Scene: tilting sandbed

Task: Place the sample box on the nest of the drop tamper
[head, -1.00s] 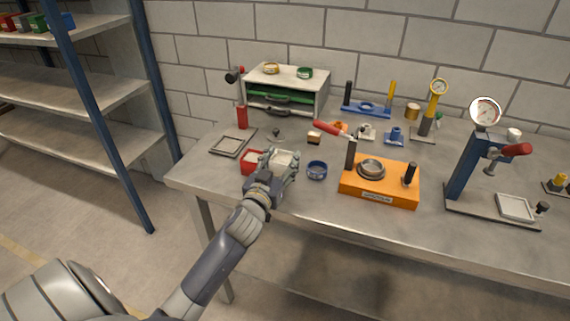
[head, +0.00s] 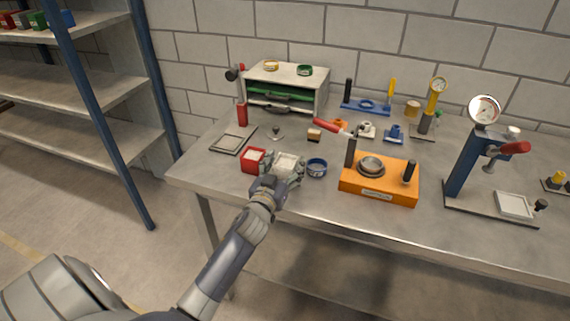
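My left gripper (head: 284,165) reaches in over the front of the bench, its fingers spread on either side of a pale open-topped box (head: 288,160). I cannot tell whether the fingers touch the box, which sits at bench level. A red box with pale contents (head: 253,160) stands just left of the gripper, apart from it. I cannot tell for certain which is the sample box. A stand with a red cylinder (head: 242,114) and a flat square plate (head: 232,140) at the bench's left end looks like the drop tamper with its nest. My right gripper is out of view.
A blue ring (head: 317,168) sits close right of the gripper. An orange device (head: 378,188) stands farther right, then a blue gauge press (head: 465,165) with a pale tray (head: 514,205). A drawer cabinet (head: 288,88) and small tools are behind. The bench's front-left corner is clear.

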